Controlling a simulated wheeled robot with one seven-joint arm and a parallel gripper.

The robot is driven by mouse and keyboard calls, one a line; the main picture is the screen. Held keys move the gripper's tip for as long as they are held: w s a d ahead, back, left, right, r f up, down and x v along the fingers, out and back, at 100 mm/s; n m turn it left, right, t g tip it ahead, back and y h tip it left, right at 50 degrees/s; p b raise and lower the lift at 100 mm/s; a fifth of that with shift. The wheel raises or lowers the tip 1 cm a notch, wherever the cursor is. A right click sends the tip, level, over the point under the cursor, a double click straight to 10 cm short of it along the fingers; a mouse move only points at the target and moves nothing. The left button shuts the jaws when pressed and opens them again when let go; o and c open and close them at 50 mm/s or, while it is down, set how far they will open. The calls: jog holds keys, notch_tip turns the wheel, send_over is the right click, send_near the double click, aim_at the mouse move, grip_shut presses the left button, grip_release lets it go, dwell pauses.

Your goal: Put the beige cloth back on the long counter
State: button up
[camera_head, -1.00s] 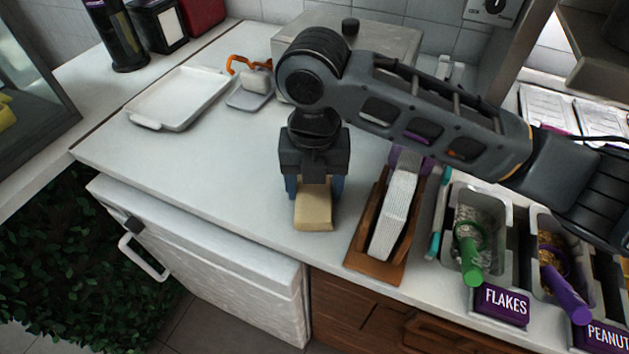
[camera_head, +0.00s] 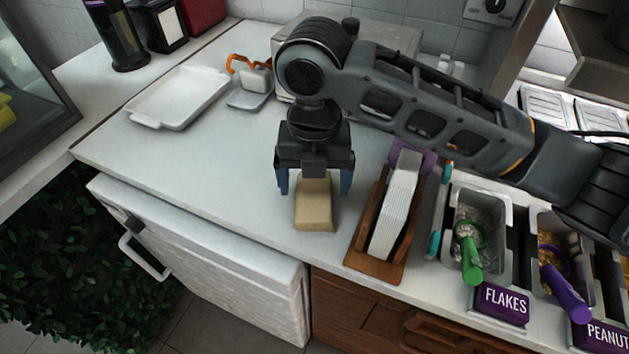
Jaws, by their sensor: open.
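The beige cloth (camera_head: 314,207), a folded block, lies on the white long counter (camera_head: 215,178) near its front edge. My gripper (camera_head: 315,188) is over the cloth, pointing down. Its two blue-tipped fingers are spread wide on the left and right of the cloth, with a gap showing on each side. The far end of the cloth is hidden under the gripper body.
A wooden holder with white napkins or cards (camera_head: 393,212) stands close to the right of the cloth. Topping bins with a green scoop (camera_head: 468,255) and a purple scoop (camera_head: 563,290) are further right. A white tray (camera_head: 178,98) is at back left. The counter left of the cloth is clear.

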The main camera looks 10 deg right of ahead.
aim_at(314, 187)
notch_tip(314, 187, up, 11)
dwell(0.3)
dwell(0.5)
